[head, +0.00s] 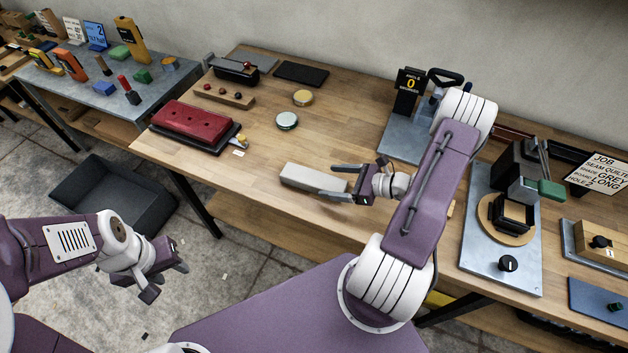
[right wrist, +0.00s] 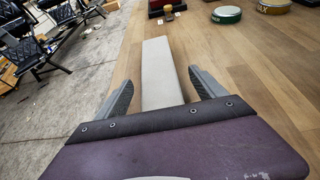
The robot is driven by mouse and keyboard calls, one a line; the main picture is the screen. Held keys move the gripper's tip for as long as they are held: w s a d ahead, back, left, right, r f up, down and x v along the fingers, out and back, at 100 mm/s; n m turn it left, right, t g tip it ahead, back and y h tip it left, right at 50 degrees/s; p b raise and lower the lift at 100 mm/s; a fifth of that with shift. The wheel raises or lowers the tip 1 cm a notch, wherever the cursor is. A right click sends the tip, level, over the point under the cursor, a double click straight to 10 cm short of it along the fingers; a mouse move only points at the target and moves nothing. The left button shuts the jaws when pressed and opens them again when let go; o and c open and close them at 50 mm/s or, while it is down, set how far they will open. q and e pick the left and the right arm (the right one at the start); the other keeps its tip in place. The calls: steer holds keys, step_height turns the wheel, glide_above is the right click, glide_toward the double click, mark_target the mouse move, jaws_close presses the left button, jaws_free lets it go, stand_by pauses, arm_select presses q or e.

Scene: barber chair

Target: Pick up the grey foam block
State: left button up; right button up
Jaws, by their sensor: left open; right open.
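The grey foam block (head: 312,179) is a long pale grey bar lying on the wooden table near its front edge. My right gripper (head: 340,181) is open at the block's right end, with one finger on the far side and one on the near side. In the right wrist view the block (right wrist: 160,75) runs away from between the two open fingers (right wrist: 163,95), with a gap on each side. I cannot tell how high the fingers are above the table. My left gripper (head: 165,283) is open and empty, out over the floor in front of the table.
A grey plate with a black stand (head: 408,90) is at the back right. A dark bin (head: 112,196) is on the floor.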

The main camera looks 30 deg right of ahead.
mark_target(321, 180)
steer(key=p+x, duration=0.1)
steer(key=x, duration=0.3)
steer(key=shift+a+r, duration=0.15)
steer(key=shift+a, duration=0.15)
steer(key=shift+w+a+f, duration=0.15)
steer(key=shift+w+f, duration=0.1)
steer(key=shift+w, duration=0.15)
steer(key=c, duration=1.4)
steer(key=shift+r, duration=0.55)
steer(key=shift+c, duration=0.2)
step_height(321, 180, up, 3)
steer(key=shift+r, duration=0.1)
steer(key=d+r+b, duration=0.1)
steer(key=d+r, duration=0.5)
steer(key=d, duration=0.5)
steer(key=shift+s+d+r, duration=0.3)
steer(key=shift+d+r, duration=0.05)
steer(key=shift+r, duration=0.05)
